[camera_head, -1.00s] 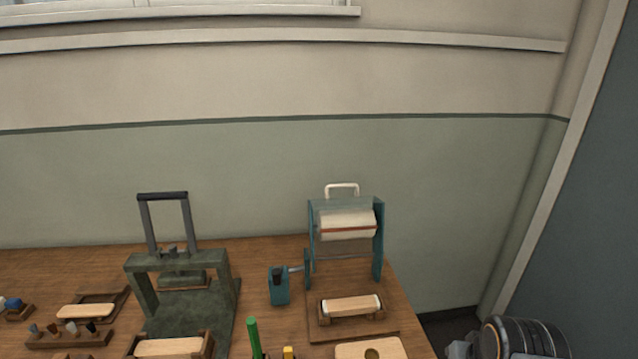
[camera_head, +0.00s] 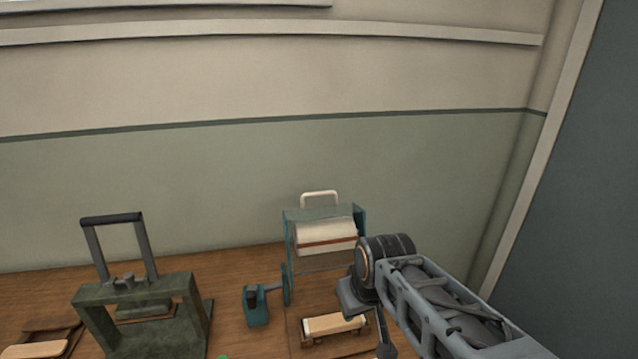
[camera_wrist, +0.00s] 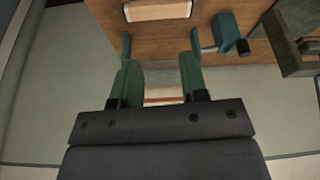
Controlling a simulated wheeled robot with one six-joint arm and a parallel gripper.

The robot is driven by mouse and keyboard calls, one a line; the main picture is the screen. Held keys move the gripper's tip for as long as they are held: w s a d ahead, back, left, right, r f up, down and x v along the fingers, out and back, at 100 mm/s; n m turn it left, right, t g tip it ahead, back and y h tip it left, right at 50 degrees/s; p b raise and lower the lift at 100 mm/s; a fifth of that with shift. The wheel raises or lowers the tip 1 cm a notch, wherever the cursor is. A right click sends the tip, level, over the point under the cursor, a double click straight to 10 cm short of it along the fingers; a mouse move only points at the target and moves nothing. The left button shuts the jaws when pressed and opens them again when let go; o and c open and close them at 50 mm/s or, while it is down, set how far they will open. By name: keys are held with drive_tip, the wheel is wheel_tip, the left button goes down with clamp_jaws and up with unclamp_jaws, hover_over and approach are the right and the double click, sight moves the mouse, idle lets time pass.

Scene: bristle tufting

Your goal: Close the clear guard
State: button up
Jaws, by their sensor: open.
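The clear guard (camera_head: 320,212) is a see-through panel at the top of a teal-framed machine (camera_head: 289,240). Its white loop handle (camera_head: 319,194) stands up above the frame, so the guard looks raised. A cream roll with a brown stripe (camera_head: 327,236) sits inside the frame. My arm reaches in from the lower right in the head view, its wrist just right of the machine. In the wrist view my gripper (camera_wrist: 160,80) is open, its two fingers apart, with part of the machine seen between them. The handle cannot be made out there. I cannot tell whether anything touches.
A dark green press (camera_head: 141,300) with a tall bar stands to the left on the wooden table. A teal crank box (camera_head: 256,306) sits beside the machine. A cradle with a pale block (camera_head: 335,325) lies in front. The wall is close behind.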

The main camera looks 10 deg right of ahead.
drive_tip(key=w+r+n+y+p, duration=0.1)
drive_tip(key=w+r+n+p, duration=0.25)
drive_tip(key=w+r, duration=0.7)
wheel_tip(320, 180, up, 8)
drive_tip(key=n+y+p, duration=0.3)
drive_tip(key=n+p, duration=0.2)
drive_tip(key=n, duration=0.9)
hover_over(322, 194)
drive_tip(key=s+d, duration=0.4)
drive_tip(key=d, duration=0.1)
drive_tip(key=shift+g, duration=0.3)
drive_tip(key=p+x, duration=0.1)
drive_tip(key=x, duration=1.2)
drive_tip(key=shift+w+f, duration=0.25)
drive_tip(key=shift+f, duration=0.1)
drive_tip(key=shift+c, duration=0.2)
clamp_jaws()
